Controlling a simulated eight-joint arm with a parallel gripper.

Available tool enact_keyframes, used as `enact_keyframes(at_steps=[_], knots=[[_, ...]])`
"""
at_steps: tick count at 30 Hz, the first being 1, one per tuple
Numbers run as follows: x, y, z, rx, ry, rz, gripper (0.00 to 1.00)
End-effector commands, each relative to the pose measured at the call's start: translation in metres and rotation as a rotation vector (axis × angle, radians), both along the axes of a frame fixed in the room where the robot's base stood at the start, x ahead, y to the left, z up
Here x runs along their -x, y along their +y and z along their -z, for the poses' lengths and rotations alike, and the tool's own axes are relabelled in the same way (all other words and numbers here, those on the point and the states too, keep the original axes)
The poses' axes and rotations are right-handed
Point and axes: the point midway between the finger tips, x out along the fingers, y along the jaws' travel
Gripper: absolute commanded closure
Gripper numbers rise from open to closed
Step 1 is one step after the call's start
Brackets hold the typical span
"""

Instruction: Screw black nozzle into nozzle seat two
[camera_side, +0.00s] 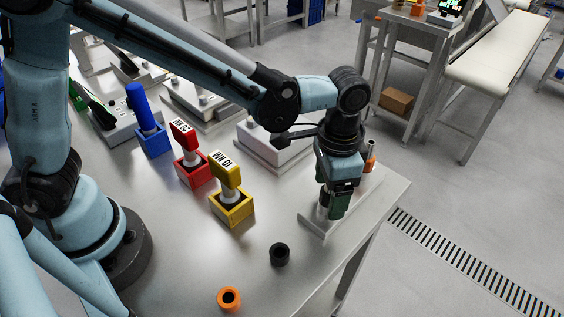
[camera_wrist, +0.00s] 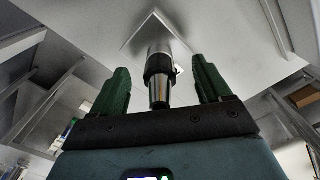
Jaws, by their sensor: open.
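The black nozzle (camera_wrist: 160,66), a silver piece with a black collar, is in the wrist view. It stands between the fingers of my gripper (camera_wrist: 158,88), which are open with a gap on both sides. In the side view my gripper (camera_side: 335,206) points down over the front part of a pale plate (camera_side: 312,223) near the table's right corner. The seat under the black nozzle is hidden there by the fingers, so I cannot tell how far it is threaded in. An orange-collared nozzle (camera_side: 370,161) stands upright behind my gripper on the same plate.
An empty-looking black ring holder (camera_side: 279,254) and an orange one (camera_side: 229,298) lie on the table in front. Yellow (camera_side: 231,206), red (camera_side: 194,171) and blue (camera_side: 153,141) boxes hold upright tools to the left. The table's right edge is close to the plate.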

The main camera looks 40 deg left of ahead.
Motion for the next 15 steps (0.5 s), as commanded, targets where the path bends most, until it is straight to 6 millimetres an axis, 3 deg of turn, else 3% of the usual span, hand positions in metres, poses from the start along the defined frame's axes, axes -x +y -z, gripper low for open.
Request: enact_keyframes(at_steps=[7,15], knots=[[0.0,0.0,-0.002,0.0,0.0,0.0,0.22],[0.0,0.0,-0.02,0.0,0.0,0.0,0.22]])
